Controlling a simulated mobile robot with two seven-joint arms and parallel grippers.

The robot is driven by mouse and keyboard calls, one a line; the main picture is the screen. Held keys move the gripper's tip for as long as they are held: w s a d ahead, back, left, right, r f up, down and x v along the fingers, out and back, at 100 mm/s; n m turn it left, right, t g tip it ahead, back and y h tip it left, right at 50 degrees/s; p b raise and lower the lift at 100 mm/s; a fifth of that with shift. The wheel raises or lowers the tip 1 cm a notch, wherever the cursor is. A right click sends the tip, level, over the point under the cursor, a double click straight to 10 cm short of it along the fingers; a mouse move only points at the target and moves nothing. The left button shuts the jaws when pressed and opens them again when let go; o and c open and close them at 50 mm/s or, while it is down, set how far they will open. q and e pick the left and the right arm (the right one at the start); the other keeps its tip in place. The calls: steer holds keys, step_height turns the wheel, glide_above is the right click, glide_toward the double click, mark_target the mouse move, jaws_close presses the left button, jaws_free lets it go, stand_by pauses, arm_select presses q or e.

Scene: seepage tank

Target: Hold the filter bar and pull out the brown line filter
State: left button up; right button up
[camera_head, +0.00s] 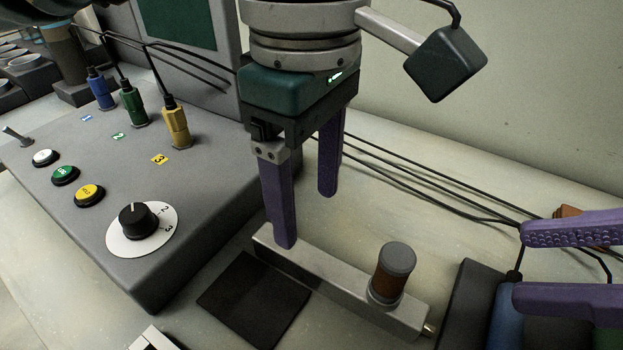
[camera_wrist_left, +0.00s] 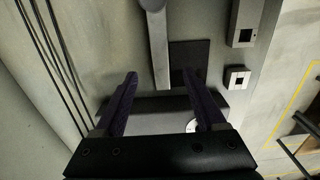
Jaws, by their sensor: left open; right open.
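The filter bar (camera_head: 325,278) is a grey metal bar lying on the table; it also shows in the left wrist view (camera_wrist_left: 158,50). The brown line filter (camera_head: 389,281), a brown cylinder with a grey cap, stands upright in the bar's right part. My left gripper (camera_head: 306,217) is open and points down over the bar's left end. In the left wrist view the bar's end shows between my left fingertips (camera_wrist_left: 161,76); whether they touch it I cannot tell. My right gripper (camera_head: 519,266) is open and empty, right of the filter, its fingers pointing left.
A grey control box (camera_head: 215,200) with a dial, buttons and coloured plugs stands at left. A dark square pad (camera_head: 254,300) lies before the bar. A dark holder (camera_head: 467,300) with a blue item stands below my right gripper. Black cables run behind the bar.

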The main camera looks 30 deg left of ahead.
mark_target(308, 256)
arm_select(q)
step_height(308, 256, down, 10)
steer(key=shift+r, duration=0.2)
steer(key=shift+c, duration=0.4)
jaws_close()
stand_by(1.4)
